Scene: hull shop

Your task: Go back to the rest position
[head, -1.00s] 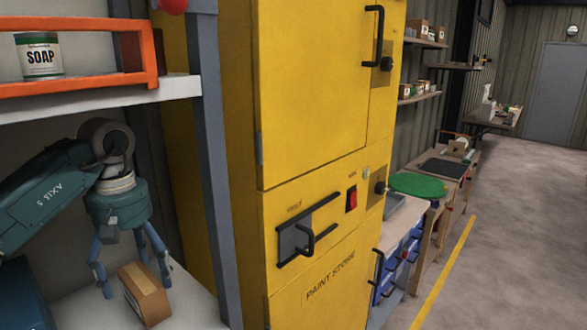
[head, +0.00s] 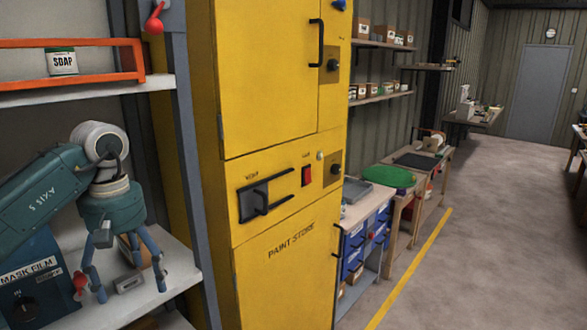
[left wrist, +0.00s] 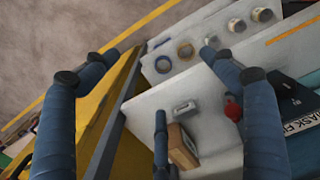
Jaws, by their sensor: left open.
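My left gripper (head: 130,290) hangs fingers-down at the lower left of the head view, at the front of the shelf unit's lower white shelf (head: 178,272). Its blue fingers are spread and nothing is between them. In the left wrist view the open left gripper (left wrist: 160,62) frames the shelves, and the cardboard box (left wrist: 182,146) shows below the middle. Whether any finger touches the shelf or its goods, I cannot tell. My right gripper is not in view.
A small grey item (head: 128,284) and a dark mask film box (head: 32,282) are close by the fingers. A grey shelf post (head: 190,150) and the yellow paint store cabinet (head: 280,200) stand to the right. Open floor (head: 480,240) lies further right.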

